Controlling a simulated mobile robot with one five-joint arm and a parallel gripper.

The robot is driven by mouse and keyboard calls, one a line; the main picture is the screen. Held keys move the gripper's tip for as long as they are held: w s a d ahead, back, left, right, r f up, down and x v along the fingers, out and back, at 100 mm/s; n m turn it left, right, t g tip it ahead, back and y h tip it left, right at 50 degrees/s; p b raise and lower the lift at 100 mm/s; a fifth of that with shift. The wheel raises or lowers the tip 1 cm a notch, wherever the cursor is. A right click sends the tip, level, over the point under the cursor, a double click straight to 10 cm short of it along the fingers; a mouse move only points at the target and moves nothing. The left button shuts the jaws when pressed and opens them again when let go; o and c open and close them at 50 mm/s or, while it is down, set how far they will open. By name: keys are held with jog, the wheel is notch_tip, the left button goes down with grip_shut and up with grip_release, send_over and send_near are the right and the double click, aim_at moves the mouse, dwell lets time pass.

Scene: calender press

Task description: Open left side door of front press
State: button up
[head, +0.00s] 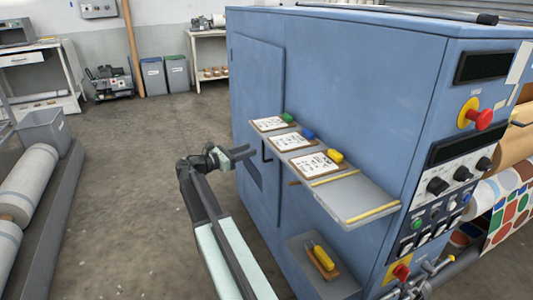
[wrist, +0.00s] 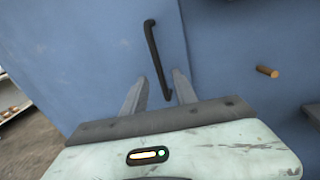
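The front press (head: 380,70) is a large blue cabinet. Its side door (head: 258,90) is a flat blue panel at the left end of the long side and looks closed, flush with the cabinet. The black bar handle (head: 264,151) sits near the door's right edge; it also shows in the wrist view (wrist: 152,50), slightly tilted. My gripper (head: 246,154) is beside the door at handle height. In the wrist view my gripper (wrist: 160,75) is open, with one finger on each side of the handle's lower end in the picture. Whether they touch it I cannot tell.
A shelf with clipboards (head: 345,195) sticks out right of the door, with a lower shelf (head: 325,275) below. A wooden peg (wrist: 267,71) juts out right of the handle. Paper rolls (head: 28,185) lie at left. The floor (head: 130,180) between is clear.

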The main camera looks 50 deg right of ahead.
aim_at(263, 144)
jog(key=d, duration=0.2)
jog(key=s+d, duration=0.1)
jog(key=d, duration=0.5)
jog(key=shift+s+d+r, duration=0.1)
jog(key=shift+s+r, duration=0.15)
jog(key=shift+r, duration=0.1)
grip_shut()
jog(key=shift+s+f, duration=0.15)
dwell(0.8)
